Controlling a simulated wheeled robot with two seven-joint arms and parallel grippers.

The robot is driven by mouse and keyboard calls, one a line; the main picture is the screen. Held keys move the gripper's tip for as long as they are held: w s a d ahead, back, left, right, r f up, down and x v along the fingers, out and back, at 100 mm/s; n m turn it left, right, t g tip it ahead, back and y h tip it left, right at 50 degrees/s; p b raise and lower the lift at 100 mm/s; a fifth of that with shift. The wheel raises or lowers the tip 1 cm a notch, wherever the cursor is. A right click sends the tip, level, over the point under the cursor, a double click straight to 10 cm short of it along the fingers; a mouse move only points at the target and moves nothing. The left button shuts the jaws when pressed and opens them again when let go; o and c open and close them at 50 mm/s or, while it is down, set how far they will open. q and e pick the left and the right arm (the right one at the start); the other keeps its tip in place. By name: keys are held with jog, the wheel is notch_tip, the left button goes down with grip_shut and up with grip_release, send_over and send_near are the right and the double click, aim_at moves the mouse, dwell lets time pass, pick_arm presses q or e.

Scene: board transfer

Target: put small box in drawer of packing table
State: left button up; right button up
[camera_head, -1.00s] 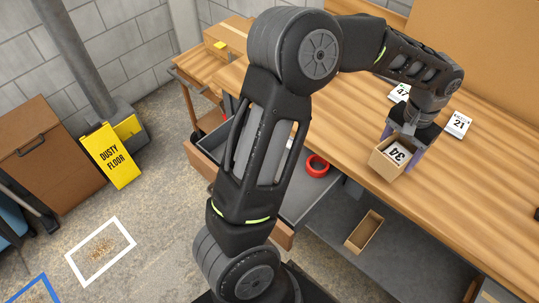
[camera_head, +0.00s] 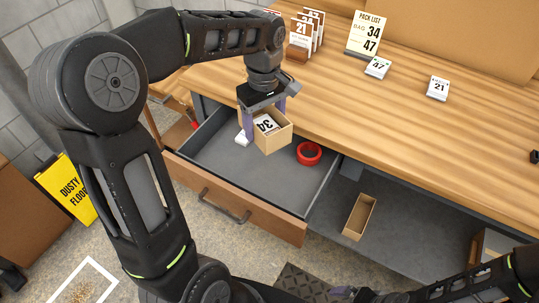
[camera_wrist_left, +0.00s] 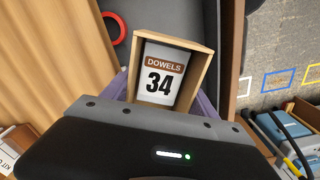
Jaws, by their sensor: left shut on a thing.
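The small box (camera_head: 275,140) is an open tan box with a "34" card in it. My left gripper (camera_head: 264,116) is shut on it and holds it upright over the open grey drawer (camera_head: 225,165) of the packing table (camera_head: 400,115). In the left wrist view, the box (camera_wrist_left: 195,82) shows a "DOWELS 34" label between my fingers, with grey drawer floor around it. How far it is above the drawer floor I cannot tell. My right gripper (camera_head: 345,293) is at the bottom edge, too small and cut off to read.
A red ring (camera_head: 309,153) lies in the drawer, right of the box. An empty tan box (camera_head: 359,216) sits on the lower shelf. Cards and a pack list (camera_head: 370,35) stand on the tabletop.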

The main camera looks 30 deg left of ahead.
pick_arm(q)
jog(key=f+n, duration=0.1)
jog(key=s+a+f+n+b, duration=0.1)
jog(key=s+f+n+b, duration=0.1)
jog(key=f+n, duration=0.1)
jog(key=shift+s+a, duration=0.1)
jog(key=shift+a, duration=0.05)
jog(key=shift+s+a+f+n, duration=0.1)
jog(key=shift+s+f+n, duration=0.15)
jog(key=shift+n, duration=0.25)
jog(key=shift+f, duration=0.1)
send_over(256, 172)
jog(key=shift+f+b, duration=0.35)
jog(key=shift+f, duration=2.7)
jog(key=shift+f, duration=1.85)
